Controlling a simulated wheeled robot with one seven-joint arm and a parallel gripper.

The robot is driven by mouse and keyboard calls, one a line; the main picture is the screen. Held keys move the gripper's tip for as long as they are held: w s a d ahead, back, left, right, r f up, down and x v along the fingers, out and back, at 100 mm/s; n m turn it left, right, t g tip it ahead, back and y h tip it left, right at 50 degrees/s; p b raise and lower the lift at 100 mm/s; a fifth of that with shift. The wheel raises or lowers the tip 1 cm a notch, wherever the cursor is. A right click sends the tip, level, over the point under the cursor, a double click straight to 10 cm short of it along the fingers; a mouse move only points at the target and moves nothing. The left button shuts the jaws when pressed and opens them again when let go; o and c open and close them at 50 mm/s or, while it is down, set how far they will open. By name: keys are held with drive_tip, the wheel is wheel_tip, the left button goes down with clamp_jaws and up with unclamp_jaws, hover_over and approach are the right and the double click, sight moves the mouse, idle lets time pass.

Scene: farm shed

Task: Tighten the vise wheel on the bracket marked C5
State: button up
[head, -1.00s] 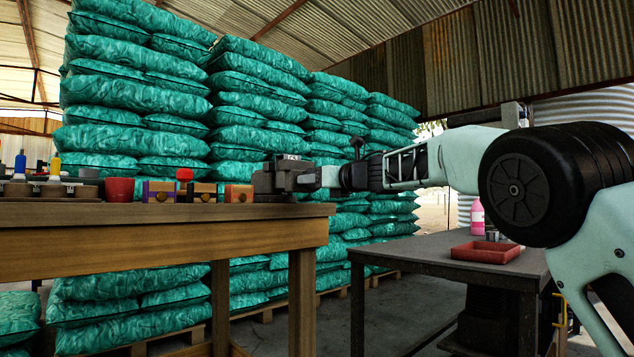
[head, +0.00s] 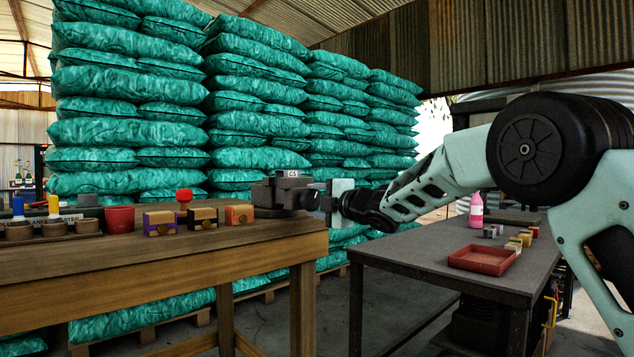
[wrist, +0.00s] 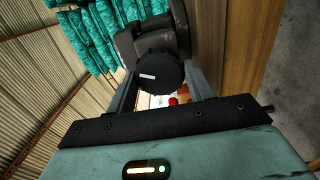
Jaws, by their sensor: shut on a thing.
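The dark grey vise (head: 270,193) stands at the right end of the wooden bench, with a small white plate (head: 292,173) on top that appears to read C5. The vise wheel shows in the wrist view as a round dark disc (wrist: 158,78) with a white mark, in front of the vise body (wrist: 150,38). My gripper (head: 324,199) is at the right side of the vise. In the wrist view its two fingers (wrist: 162,88) stand on either side of the wheel, shut on it. In the head view the wheel is mostly hidden by the fingers.
On the wooden bench (head: 120,275) left of the vise are several small boxes (head: 203,217), a red button (head: 184,196) and a red pot (head: 119,218). A dark table (head: 420,258) at right bears a red tray (head: 482,260) and a pink bottle (head: 476,210). Sacks stand behind.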

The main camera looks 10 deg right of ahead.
drive_tip(key=m+p, duration=0.4)
drive_tip(key=shift+d+r+m, duration=0.15)
drive_tip(key=shift+r+m, duration=0.15)
drive_tip(key=shift+m, duration=0.1)
drive_tip(key=m+p, duration=0.4)
drive_tip(key=shift+p, duration=0.3)
drive_tip(key=m, duration=0.1)
drive_tip(key=m+p, duration=0.1)
drive_tip(key=shift+f+m+p, duration=0.2)
drive_tip(key=shift+m+p, duration=0.1)
drive_tip(key=shift+f, duration=0.25)
drive_tip(key=o, duration=1.1)
drive_tip(key=shift+r, duration=0.1)
